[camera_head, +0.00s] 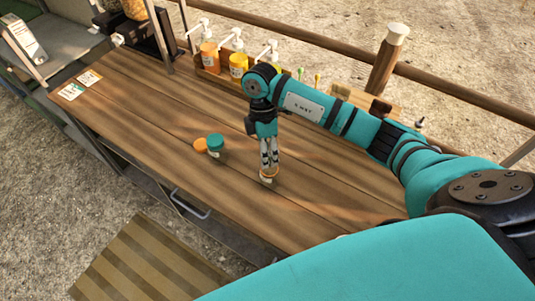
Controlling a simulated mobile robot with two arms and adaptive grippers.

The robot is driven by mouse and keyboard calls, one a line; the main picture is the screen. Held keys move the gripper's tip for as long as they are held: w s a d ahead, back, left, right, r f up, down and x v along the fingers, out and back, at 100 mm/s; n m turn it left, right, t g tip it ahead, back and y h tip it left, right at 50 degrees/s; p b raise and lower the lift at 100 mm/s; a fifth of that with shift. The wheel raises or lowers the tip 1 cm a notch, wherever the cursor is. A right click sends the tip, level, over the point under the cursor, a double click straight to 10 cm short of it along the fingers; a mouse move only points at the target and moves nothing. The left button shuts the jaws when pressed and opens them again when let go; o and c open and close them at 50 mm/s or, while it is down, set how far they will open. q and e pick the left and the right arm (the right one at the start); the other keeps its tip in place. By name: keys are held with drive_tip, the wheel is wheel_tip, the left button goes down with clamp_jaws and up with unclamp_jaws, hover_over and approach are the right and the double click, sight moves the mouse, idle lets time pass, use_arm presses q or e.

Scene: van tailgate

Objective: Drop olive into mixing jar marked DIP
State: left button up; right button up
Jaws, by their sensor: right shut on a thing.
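My right gripper (268,162) points down over the wooden counter and is shut on a small pale thing with an orange-tan rim (268,177). That thing is at or just above the counter top; I cannot tell which. An orange round piece (200,145) is right beside that jar. I cannot make out an olive or the word DIP on anything. My left gripper is out of view.
The wooden counter (150,110) is mostly bare. Pump bottles (208,54) stand in a rack along the back edge. Two small cards (70,91) lie at the left end. A wooden board (365,100) is behind my arm.

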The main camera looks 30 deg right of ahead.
idle(0.4)
drive_tip(key=o, duration=0.8)
drive_tip(key=shift+c, duration=0.2)
drive_tip(key=v, duration=1.2)
